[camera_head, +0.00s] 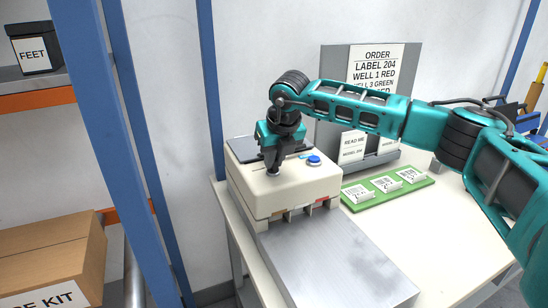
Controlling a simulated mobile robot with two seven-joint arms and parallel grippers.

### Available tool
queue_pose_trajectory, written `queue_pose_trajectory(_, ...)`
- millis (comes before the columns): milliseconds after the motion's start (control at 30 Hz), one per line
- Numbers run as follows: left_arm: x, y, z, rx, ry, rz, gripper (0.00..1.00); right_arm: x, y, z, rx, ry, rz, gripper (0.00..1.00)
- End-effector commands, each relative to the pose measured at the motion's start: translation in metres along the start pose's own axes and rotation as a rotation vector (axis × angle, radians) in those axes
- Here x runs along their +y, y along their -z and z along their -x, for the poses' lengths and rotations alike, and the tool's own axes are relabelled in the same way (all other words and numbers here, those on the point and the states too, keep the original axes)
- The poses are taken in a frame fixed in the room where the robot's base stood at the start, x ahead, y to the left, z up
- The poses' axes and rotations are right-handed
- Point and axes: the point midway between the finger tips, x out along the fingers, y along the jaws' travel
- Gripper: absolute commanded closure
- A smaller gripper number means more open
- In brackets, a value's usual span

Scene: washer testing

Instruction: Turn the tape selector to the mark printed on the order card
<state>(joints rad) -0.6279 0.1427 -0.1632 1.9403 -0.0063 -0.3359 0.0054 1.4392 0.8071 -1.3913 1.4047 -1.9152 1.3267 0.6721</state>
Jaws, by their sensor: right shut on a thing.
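The order card (376,62) stands at the back on a grey upright panel. It reads ORDER, LABEL 204, WELL 1 RED, WELL 3 GREEN; my right arm partly covers its lower lines. A beige box-shaped machine (295,190) with a blue button (314,160) sits on the table. My right gripper (272,170) points down onto the machine's top, left of the button, and is shut on the tape selector there. The fingers hide the selector, so its setting and marks cannot be read. My left gripper is out of view.
A bare metal plate (330,262) lies in front of the machine. A green tray (388,188) with 3 white labelled pieces is to its right. A READ ME card (353,147) stands behind. Blue shelf posts, a cardboard box (50,250) and a FEET bin (35,50) are left.

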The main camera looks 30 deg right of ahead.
Motion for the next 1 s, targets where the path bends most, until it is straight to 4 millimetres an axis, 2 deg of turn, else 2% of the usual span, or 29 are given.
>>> queue_pose_trajectory(267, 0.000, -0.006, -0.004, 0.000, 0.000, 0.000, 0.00, 0.001, 0.001, -0.002, 0.000, 0.039, -0.090, 1.00)
queue_pose_trajectory(700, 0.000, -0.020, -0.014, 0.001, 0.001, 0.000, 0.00, 0.004, 0.000, -0.003, 0.000, 0.176, -0.423, 1.00)
queue_pose_trajectory(1000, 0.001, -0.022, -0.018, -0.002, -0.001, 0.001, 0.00, 0.005, -0.001, -0.002, 0.000, 0.257, -0.616, 1.00)
